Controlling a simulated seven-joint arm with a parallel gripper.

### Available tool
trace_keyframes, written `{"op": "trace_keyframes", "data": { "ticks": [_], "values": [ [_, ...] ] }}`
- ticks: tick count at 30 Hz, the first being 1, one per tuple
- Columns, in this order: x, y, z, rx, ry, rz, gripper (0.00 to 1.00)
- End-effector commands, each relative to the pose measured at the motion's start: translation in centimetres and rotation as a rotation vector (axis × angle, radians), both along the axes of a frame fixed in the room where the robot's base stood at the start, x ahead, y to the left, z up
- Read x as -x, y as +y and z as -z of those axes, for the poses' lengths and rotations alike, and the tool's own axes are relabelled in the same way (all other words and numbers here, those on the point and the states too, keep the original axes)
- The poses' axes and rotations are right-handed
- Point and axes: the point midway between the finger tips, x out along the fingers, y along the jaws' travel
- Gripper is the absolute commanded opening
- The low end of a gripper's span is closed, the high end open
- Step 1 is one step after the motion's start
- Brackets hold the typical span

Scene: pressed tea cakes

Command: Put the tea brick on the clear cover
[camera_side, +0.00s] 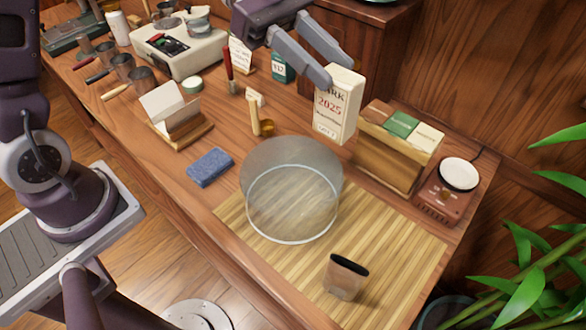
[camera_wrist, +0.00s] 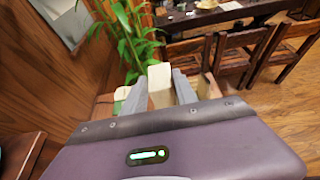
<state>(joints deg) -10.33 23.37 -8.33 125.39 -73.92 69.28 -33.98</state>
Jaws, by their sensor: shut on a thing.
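The tea brick (camera_side: 338,104) is a tall cream block with printed lettering and "2025" on its face. My gripper (camera_side: 338,70) is shut on its upper end and holds it upright, behind and to the right of the clear cover. In the wrist view, the brick's pale end (camera_wrist: 160,74) shows between the two grey fingers of my gripper (camera_wrist: 160,88). The clear cover (camera_side: 292,205) is a wide transparent cylinder standing on a slatted bamboo mat (camera_side: 400,245). I cannot tell how far the brick's lower end is above the table.
A wooden box (camera_side: 385,165) with green and cream packets stands just right of the brick. Beyond it is a brown device (camera_side: 437,200) with a white round top. A small brown, dark-topped object (camera_side: 345,278) stands on the mat.

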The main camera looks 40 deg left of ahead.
Motion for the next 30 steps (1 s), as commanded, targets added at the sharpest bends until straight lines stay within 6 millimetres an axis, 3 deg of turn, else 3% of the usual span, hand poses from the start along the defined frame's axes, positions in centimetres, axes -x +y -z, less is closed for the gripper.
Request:
{"op": "trace_keyframes", "data": {
  "ticks": [1, 3, 6, 19, 30],
  "values": [
    [0.4, 1.8, -0.4, 0.001, -0.001, -0.007, 0.00],
    [1.1, 3.4, -0.6, 0.000, 0.000, -0.003, 0.00],
    [1.6, 4.4, 0.1, 0.001, 0.004, -0.001, 0.00],
    [1.7, 4.5, 8.7, 0.003, 0.005, 0.001, 0.00],
    [1.7, 4.5, 9.6, 0.001, -0.001, 0.001, 0.00]
  ]
}}
